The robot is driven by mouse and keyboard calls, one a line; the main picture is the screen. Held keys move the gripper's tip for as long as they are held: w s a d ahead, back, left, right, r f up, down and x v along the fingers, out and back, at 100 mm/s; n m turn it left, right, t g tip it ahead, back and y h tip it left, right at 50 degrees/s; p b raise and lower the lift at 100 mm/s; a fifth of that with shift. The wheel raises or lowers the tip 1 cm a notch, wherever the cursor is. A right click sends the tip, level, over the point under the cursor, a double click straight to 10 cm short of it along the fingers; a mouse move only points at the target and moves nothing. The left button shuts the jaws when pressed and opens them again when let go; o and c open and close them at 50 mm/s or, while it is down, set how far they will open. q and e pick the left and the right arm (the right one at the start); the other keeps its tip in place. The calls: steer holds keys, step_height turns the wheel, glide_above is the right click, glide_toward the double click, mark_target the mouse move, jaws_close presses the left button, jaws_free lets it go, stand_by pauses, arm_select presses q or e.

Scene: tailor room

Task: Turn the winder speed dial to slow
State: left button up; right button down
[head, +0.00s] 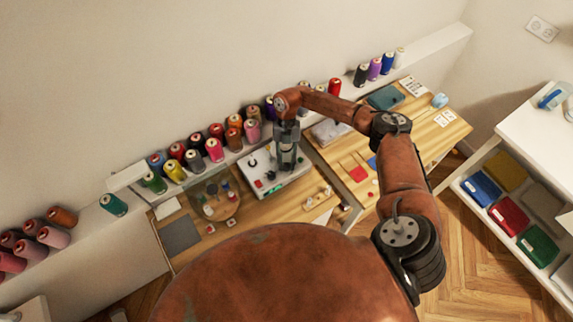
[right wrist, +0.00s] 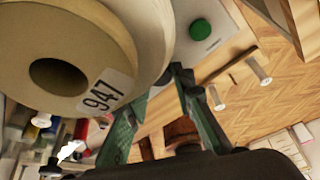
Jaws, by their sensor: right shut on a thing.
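The winder is a white box (head: 292,184) on the wooden table in the head view, with dark knobs, a red button and a green button on top. The green button (right wrist: 201,29) also shows on its pale panel in the right wrist view. My right gripper (head: 287,166) points down onto the right part of the box. Its green fingers (right wrist: 180,72) come together in the right wrist view, shut on what seems to be the speed dial. The dial, its marks and the contact are hidden by the fingers and a big cone. My left gripper is not in view.
A cream thread cone (right wrist: 55,55) labelled 947 looms close beside the fingers in the wrist view. Several coloured spools (head: 215,149) line the shelf behind the winder.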

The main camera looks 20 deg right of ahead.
steer(key=shift+w+n+h+b, duration=0.1)
steer(key=shift+n+h+b, duration=0.5)
steer(key=shift+n, duration=0.7)
steer(key=c, duration=1.7)
jaws_free()
steer(key=shift+o, duration=0.2)
steer(key=shift+r, duration=0.1)
steer(key=v, duration=1.1)
steer(key=shift+w+r, duration=0.25)
steer(key=shift+r, duration=0.1)
steer(key=shift+d, duration=0.1)
